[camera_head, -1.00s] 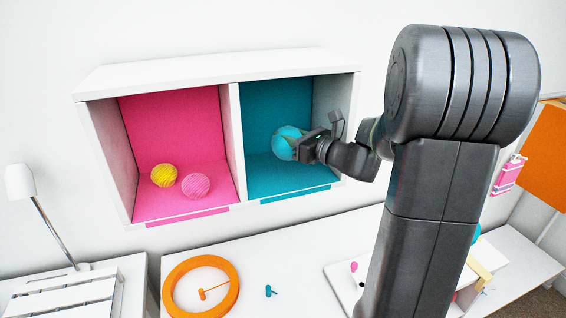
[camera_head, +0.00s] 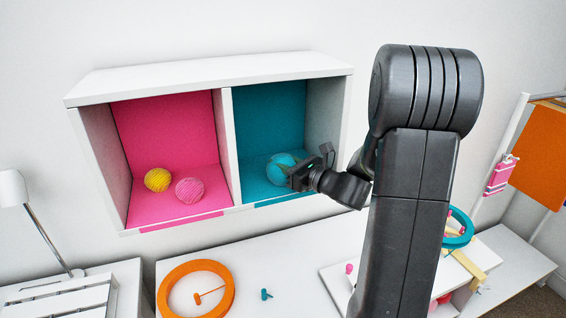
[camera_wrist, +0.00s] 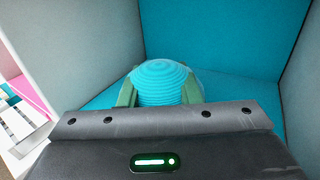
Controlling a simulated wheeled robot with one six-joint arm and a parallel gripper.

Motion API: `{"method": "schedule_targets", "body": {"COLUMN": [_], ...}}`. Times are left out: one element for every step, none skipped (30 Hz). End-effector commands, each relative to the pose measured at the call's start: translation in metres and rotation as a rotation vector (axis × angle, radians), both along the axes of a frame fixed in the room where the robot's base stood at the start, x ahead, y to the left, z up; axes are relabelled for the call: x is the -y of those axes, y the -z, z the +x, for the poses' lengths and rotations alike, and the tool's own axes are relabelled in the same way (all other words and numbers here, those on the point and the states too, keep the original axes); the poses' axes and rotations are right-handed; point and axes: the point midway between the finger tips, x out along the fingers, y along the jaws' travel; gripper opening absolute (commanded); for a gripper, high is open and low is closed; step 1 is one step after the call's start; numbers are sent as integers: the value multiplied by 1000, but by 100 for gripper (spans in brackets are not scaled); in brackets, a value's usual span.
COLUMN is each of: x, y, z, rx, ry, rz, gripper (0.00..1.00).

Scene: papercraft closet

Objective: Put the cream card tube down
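My gripper (camera_head: 290,174) reaches into the teal compartment (camera_head: 268,125) of the white wall cabinet. Its fingers (camera_wrist: 160,94) lie against both sides of a ribbed light-blue ball (camera_head: 278,165), which also shows in the wrist view (camera_wrist: 160,78). The ball is low in the compartment, at or close to its floor; whether it touches cannot be told. No cream tube is in my gripper. A cream-coloured piece (camera_head: 468,266) lies at the right, partly behind my arm; whether it is a tube is unclear.
The pink compartment (camera_head: 165,125) holds a yellow ball (camera_head: 158,180) and a pink ball (camera_head: 190,190). A divider (camera_head: 231,145) separates it from the teal one. Below, an orange ring (camera_head: 170,290) and a small teal peg (camera_head: 266,294) lie on a white surface. A teal ring (camera_head: 462,228) is at the right.

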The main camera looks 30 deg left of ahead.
Motion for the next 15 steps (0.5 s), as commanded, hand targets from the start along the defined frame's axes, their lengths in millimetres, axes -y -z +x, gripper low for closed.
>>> {"method": "schedule_targets", "body": {"x": [0,0,0,0,0,0,0,0,0,0,0,0,0,0,1], "y": [0,0,0,0,0,0,0,0,0,0,0,-1,-2,-4,-6], "z": [0,0,0,0,0,0,0,0,0,0,0,0,0,0,0], "rx": [0,0,0,0,0,0,0,0,0,0,0,0,0,0,0], "ry": [0,0,0,0,0,0,0,0,0,0,0,0,0,0,0], "rz": [0,-1,-1,-1,-1,-1,-1,-1,-1,-1,-1,-1,-1,-1,-1], "gripper": [40,45,52,52,52,52,52,52,52,52,52,52,52,52,52]}}
